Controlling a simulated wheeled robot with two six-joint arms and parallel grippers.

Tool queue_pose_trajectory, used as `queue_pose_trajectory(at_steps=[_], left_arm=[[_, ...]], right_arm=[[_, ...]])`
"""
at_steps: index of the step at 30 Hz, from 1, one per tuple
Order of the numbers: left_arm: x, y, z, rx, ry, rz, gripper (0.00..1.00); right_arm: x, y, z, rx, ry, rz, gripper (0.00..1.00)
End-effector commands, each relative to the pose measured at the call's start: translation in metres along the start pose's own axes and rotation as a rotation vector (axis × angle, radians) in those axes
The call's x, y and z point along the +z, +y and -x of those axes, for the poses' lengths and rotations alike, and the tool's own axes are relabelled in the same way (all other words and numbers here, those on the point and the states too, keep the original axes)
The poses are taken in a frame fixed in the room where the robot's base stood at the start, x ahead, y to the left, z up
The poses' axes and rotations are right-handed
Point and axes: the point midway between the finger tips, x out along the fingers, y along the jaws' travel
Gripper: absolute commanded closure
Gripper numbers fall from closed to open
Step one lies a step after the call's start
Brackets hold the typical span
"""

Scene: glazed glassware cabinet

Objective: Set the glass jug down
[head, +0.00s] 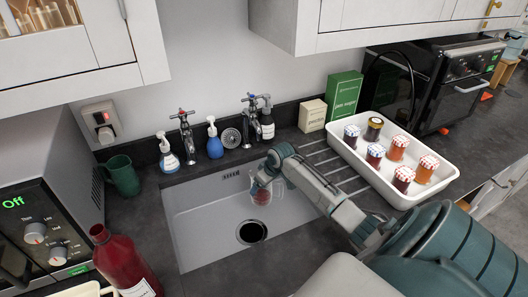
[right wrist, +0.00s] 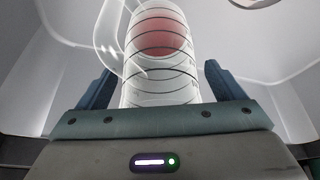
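The glass jug (head: 262,194) is clear, with something reddish showing in it. It is in the sink (head: 205,225), near the drain hole. In the right wrist view the jug (right wrist: 158,60) shows dark ring lines and a clear handle on its left side. My right gripper (head: 264,172) reaches down into the sink at the jug. In the wrist view its two blue fingers (right wrist: 160,85) stand wide on either side of the jug, with a gap at the right wall. The jug's contact with the sink floor is hard to see. My left gripper is not in view.
A white tray (head: 375,178) with several lidded jars stands right of the sink on the ribbed drainer. Taps (head: 186,136) and soap bottles (head: 214,140) line the back. A green mug (head: 122,176) and a red bottle (head: 124,262) stand at left. Cabinets overhang the counter.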

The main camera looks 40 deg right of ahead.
Motion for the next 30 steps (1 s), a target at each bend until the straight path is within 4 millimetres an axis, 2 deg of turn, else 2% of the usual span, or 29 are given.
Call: queue_pose_trajectory(at_steps=[6, 10, 14, 22, 25, 30], left_arm=[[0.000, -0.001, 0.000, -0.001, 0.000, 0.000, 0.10], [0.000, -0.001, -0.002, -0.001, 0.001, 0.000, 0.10], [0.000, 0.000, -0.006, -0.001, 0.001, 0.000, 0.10], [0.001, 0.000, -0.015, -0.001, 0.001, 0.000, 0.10], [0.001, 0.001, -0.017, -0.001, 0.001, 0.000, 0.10], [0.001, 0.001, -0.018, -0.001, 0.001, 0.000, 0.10]], right_arm=[[-0.001, 0.000, 0.001, 0.000, 0.000, 0.000, 0.11], [-0.001, 0.001, 0.011, 0.002, 0.002, 0.001, 0.11], [0.000, 0.001, 0.033, 0.004, 0.001, 0.004, 0.11], [-0.001, 0.001, 0.092, 0.004, 0.002, 0.004, 0.11], [-0.001, 0.002, 0.107, 0.003, 0.001, 0.002, 0.11], [-0.001, 0.001, 0.120, 0.000, 0.001, 0.000, 0.11]])
